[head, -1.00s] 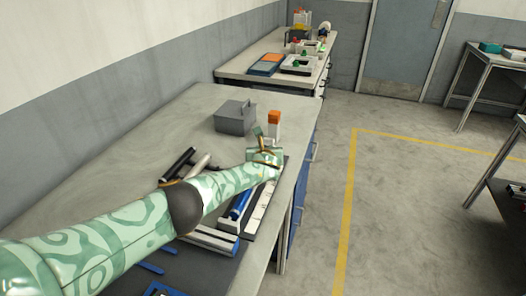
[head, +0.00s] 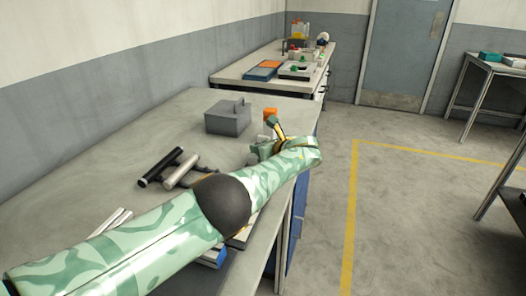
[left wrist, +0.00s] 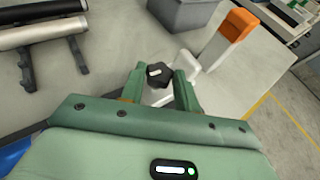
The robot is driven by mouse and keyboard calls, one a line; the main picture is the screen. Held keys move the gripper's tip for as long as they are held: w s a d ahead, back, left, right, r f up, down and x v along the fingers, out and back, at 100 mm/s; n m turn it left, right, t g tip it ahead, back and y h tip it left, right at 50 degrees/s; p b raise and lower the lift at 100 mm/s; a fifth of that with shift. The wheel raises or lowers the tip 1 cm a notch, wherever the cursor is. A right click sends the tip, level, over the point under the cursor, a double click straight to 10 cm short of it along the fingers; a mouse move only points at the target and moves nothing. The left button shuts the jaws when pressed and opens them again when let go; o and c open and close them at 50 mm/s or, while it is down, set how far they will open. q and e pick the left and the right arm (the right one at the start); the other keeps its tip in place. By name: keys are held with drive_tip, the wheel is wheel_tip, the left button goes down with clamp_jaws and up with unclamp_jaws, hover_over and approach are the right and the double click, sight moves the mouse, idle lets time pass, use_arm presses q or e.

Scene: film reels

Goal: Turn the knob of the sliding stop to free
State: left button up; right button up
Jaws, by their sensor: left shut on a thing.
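The knob (left wrist: 163,80) is black with a pale mark on top, and it shows in the left wrist view. My left gripper (left wrist: 158,84) has one finger on each side of the knob and is shut on it. A white part (left wrist: 156,97), likely the stop's body, shows just below the knob, mostly hidden by my gripper. In the head view my left gripper (head: 265,147) is near the right edge of the bench, and the arm hides the knob. I cannot read from the mark which setting the knob is at. My right gripper is not in view.
An orange-topped white block (left wrist: 236,26) stands close beyond the gripper. A grey box (head: 228,117) is behind it. A black roller (head: 160,167) and a silver roller (head: 181,171) lie to the left. The bench (head: 110,160) is clear at far left.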

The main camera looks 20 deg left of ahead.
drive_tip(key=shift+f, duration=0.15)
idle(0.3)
use_arm(q)
drive_tip(key=o, duration=1)
drive_tip(key=shift+c, duration=0.2)
drive_tip(key=p+v, duration=1)
drive_tip(key=v, duration=0.6)
drive_tip(key=shift+d, duration=0.15)
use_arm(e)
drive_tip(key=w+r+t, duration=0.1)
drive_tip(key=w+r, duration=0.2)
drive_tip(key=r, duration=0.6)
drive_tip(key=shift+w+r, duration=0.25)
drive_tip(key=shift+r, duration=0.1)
use_arm(q)
drive_tip(key=shift+w+r, duration=0.1)
